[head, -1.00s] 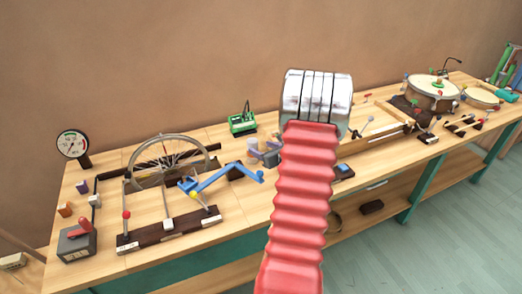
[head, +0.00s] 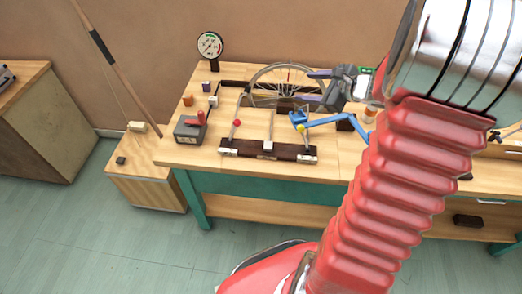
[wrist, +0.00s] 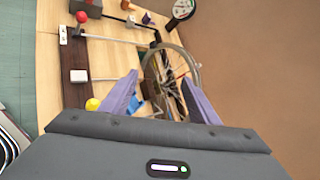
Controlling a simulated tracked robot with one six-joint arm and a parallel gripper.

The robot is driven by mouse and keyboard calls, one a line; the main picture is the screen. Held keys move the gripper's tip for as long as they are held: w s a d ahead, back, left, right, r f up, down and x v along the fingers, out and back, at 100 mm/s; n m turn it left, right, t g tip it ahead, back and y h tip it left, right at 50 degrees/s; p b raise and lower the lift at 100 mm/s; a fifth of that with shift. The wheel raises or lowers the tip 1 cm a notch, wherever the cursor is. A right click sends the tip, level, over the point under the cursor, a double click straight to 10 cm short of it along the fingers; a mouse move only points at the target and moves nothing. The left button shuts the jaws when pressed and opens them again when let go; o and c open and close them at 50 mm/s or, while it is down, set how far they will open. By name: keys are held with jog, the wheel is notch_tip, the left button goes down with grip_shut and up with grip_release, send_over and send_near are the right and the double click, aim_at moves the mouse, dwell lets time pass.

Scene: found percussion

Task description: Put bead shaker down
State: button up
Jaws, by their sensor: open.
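My gripper (head: 312,86) is open, with its two purple-grey fingers apart, over the workbench near the spoked wheel (head: 253,83). In the wrist view my gripper (wrist: 160,77) has nothing between its fingers except the wheel (wrist: 197,68) beyond them. I cannot make out a bead shaker for sure. A small orange and white piece (head: 371,110) stands on the bench just right of my gripper, partly behind my arm, too small to identify.
A low wooden box (head: 145,175) stands left. Floor is clear in front.

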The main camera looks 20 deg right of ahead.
jog(key=s+a+r+n+g+y, duration=0.1)
jog(key=s+a+r+n+g, duration=0.2)
jog(key=a, duration=0.4)
jog(key=s+a+n, duration=0.2)
jog(key=a+n, duration=0.4)
jog(key=a, duration=0.1)
jog(key=s+a+r+n+g+y, duration=0.1)
jog(key=s+a+r+n+g, duration=0.2)
jog(key=a, duration=0.4)
jog(key=s+a+r+n+h, duration=0.1)
jog(key=s+a+n+h, duration=0.1)
jog(key=s+n, duration=0.5)
jog(key=s+a+n+h, duration=0.3)
jog(key=s+n, duration=0.4)
jog(key=shift+s+a+r, duration=0.15)
jog(key=shift+s+r, duration=0.25)
